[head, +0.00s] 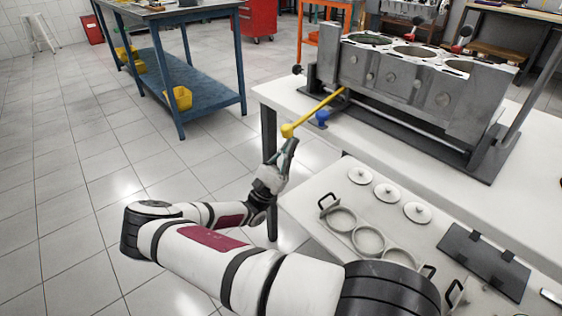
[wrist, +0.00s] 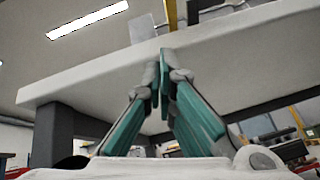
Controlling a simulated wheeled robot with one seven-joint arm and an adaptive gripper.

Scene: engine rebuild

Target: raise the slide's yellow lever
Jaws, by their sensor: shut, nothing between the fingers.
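The yellow lever (head: 313,112) shows in the head view. It sticks out from the left end of the slide under the grey engine block (head: 420,80) and slopes down to a round yellow knob (head: 287,131). My gripper (head: 290,146) is just below the knob, pointing up. Whether it touches the knob cannot be told. Its two fingers are together and hold nothing, as the wrist view (wrist: 164,60) also shows. A thin yellow strip, likely part of the lever, shows at the top of the wrist view (wrist: 172,15).
A blue knob (head: 322,117) sits right beside the lever. The white table (head: 520,205) edge is close to my gripper and fills much of the wrist view. A lower tray (head: 310,215) holds rings and white discs. Open floor lies to the left.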

